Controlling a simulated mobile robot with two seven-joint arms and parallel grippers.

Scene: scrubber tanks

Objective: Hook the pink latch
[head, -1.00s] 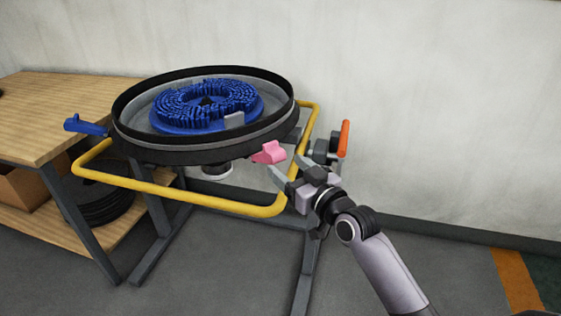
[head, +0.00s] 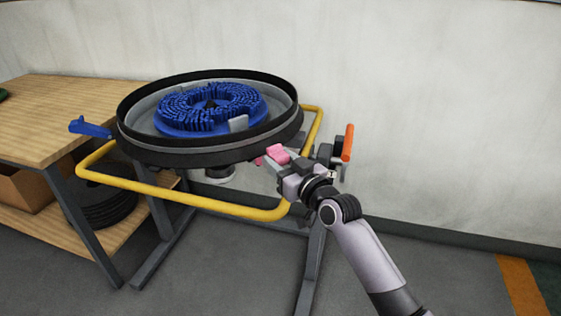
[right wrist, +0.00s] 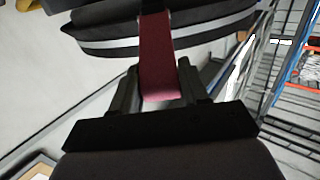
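The pink latch (head: 277,153) sticks out from the near right side of the round black-rimmed tank (head: 150,148). In the right wrist view the latch (right wrist: 158,60) shows dark pink, running from the tank's rim down between my fingers. My right gripper (head: 268,158) is at the latch, with a finger on either side of it. In the right wrist view the fingers of this gripper (right wrist: 157,88) stand apart, with the latch's end between them; small gaps seem to show beside it. My left gripper is not in view.
A blue latch (head: 90,128) juts from the tank's left side, and an orange-red handle (head: 347,143) stands to the right of my gripper. A yellow tube frame (head: 180,192) surrounds the stand below the tank. A wooden table (head: 60,110) is at the left.

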